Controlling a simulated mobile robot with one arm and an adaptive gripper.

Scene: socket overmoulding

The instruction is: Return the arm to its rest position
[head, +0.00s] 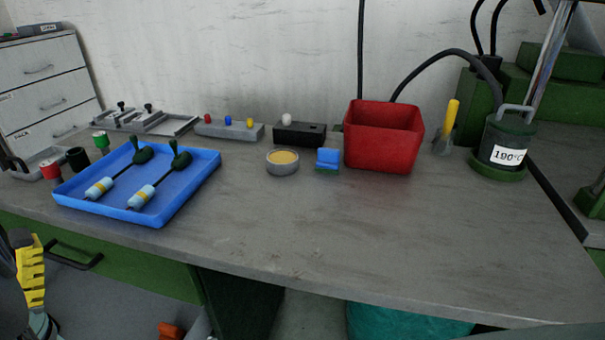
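A yellow segmented part and dark and pale arm pieces of mine show at the lower left edge of the head view, in front of the bench and apart from it. My gripper itself is not visible, so its fingers and anything in them cannot be seen. The workbench (400,235) stands ahead, with no part of my arm over its top. A blue tray (185,203) on its left side holds two pale blue cylinders with yellow bands (141,197), each with a dark cable and a dark green end.
A red bin (383,137), a blue block (328,158), a round tin (282,162) and a yellow-handled tool (450,120) stand farther back. A pot marked 190°C (503,138) is at right. Grey drawers (45,80) are at left. The bench's front middle and right are clear.

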